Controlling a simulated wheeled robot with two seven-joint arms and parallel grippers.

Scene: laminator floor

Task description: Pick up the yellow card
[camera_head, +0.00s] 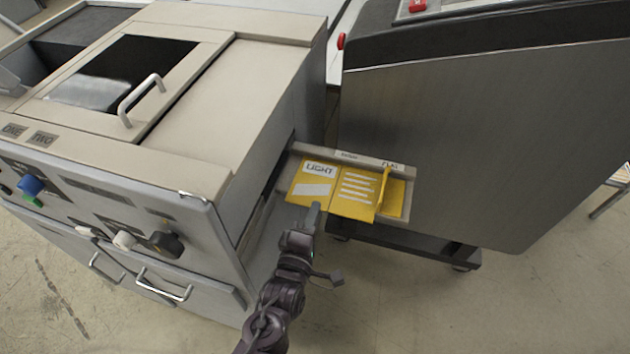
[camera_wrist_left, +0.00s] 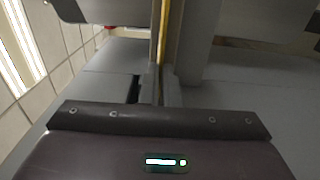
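A yellow card (camera_head: 314,172) printed LIGHT lies in a tray at the side of the beige machine, beside a yellow panel with white lines (camera_head: 356,188). I cannot tell whether these are one folded piece. A narrow yellow piece stands up at their right. My left gripper (camera_head: 314,212) reaches the front edge of the yellow card from below. In the left wrist view, its fingers (camera_wrist_left: 159,85) are close together with the thin yellow edge (camera_wrist_left: 161,40) between them. They look shut on it, though the contact is partly hidden. My right gripper is not in view.
The tray (camera_head: 410,180) sits between the beige machine (camera_head: 230,110) at left and a tall grey cabinet (camera_head: 480,140) at right. A dark wheeled base (camera_head: 440,248) is below the tray. The floor in front is clear.

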